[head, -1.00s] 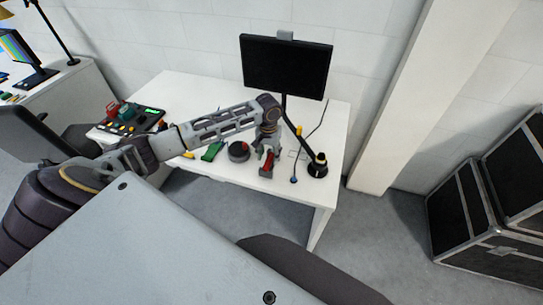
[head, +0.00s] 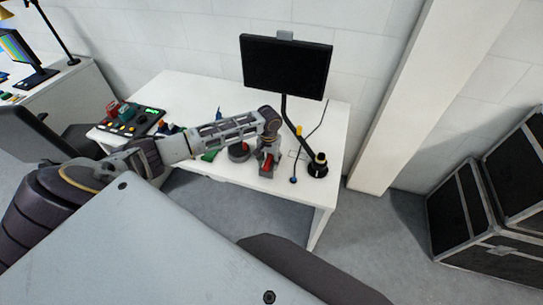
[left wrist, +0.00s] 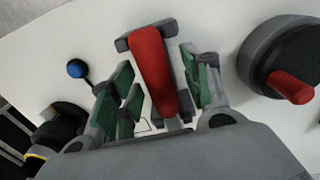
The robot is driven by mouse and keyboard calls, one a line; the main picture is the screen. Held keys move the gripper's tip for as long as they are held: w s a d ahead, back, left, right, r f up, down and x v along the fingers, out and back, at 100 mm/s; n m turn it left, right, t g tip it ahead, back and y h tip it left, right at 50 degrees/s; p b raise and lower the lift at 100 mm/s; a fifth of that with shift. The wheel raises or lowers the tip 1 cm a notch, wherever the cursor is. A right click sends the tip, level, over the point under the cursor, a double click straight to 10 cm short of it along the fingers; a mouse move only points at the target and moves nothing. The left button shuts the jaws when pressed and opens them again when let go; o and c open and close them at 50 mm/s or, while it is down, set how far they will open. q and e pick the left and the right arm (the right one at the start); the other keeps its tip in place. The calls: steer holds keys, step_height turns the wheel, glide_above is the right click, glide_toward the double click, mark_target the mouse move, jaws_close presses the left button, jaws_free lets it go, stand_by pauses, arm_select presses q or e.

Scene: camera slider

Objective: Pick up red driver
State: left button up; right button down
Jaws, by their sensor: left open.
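The red driver (left wrist: 152,62), a tapered red body with dark grey ends, lies on the white desk. In the left wrist view it sits between the fingers of my left gripper (left wrist: 157,80). The fingers have green pads and stand open, with a gap visible on either side of the red body. In the head view my left gripper (head: 267,163) is low over the near part of the desk and hides most of the driver. My right gripper is not in view.
A round dark thing with a red knob (left wrist: 292,86) stands close on the right in the wrist view. A blue-tipped thing (left wrist: 77,69) lies on the left. The monitor (head: 287,66) rises behind; the desk (head: 329,135) ends near the gripper.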

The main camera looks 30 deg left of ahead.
mark_target(269, 159)
arm_select(q)
jaws_close()
steer(key=shift+r, duration=0.2)
stand_by(0.4)
steer(key=shift+r, duration=4.85)
steer(key=c, duration=0.7)
jaws_free()
jaws_close()
